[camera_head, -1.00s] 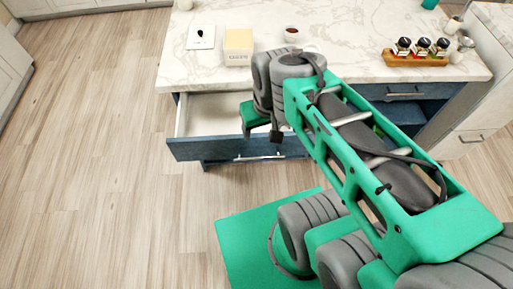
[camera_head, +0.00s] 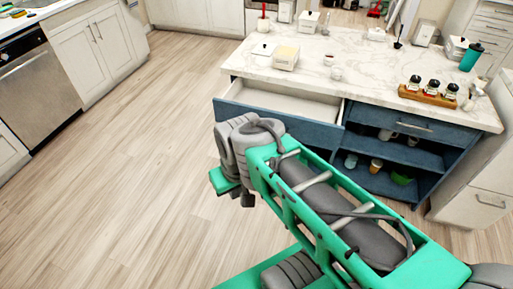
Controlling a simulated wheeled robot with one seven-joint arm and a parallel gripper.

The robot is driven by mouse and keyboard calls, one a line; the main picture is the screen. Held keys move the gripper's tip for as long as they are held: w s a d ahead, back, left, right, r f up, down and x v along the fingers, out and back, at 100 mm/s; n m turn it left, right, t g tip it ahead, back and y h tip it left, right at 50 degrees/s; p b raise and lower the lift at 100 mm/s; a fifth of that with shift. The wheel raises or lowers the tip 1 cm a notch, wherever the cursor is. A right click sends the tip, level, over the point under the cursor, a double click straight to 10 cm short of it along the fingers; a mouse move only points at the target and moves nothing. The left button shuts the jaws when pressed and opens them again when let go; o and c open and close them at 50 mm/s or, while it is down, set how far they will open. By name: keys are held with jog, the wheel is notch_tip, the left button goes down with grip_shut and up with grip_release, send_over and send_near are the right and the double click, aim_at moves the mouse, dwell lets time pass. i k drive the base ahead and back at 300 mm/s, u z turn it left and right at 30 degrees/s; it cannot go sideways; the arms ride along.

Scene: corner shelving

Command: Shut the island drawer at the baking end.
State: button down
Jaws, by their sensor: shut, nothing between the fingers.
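The island drawer (camera_head: 310,129) with a blue front stands pulled out at the left end of the marble-topped island (camera_head: 345,65). Its pale inside (camera_head: 285,101) shows and looks empty. A second blue drawer (camera_head: 412,123) with a bar handle, to its right, is shut. My gripper (camera_head: 246,200) is in front of the open drawer's front, low and to the left, with fingers shut and empty. My arm hides the lower left part of the drawer front and its handle. I cannot tell whether the gripper touches the front.
A cream box (camera_head: 285,58) and a white cup (camera_head: 336,73) stand on the counter above the drawer. A wooden rack of jars (camera_head: 428,95) is at the right. Open shelves below hold cups and a green bowl (camera_head: 402,177). The wooden floor (camera_head: 130,170) at left is clear.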

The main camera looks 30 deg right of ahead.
aim_at(322, 127)
jog(key=u, duration=0.4)
jog(key=i, duration=1.25)
jog(key=z, duration=1.05)
jog(key=i, duration=0.35)
jog(key=z, duration=0.4)
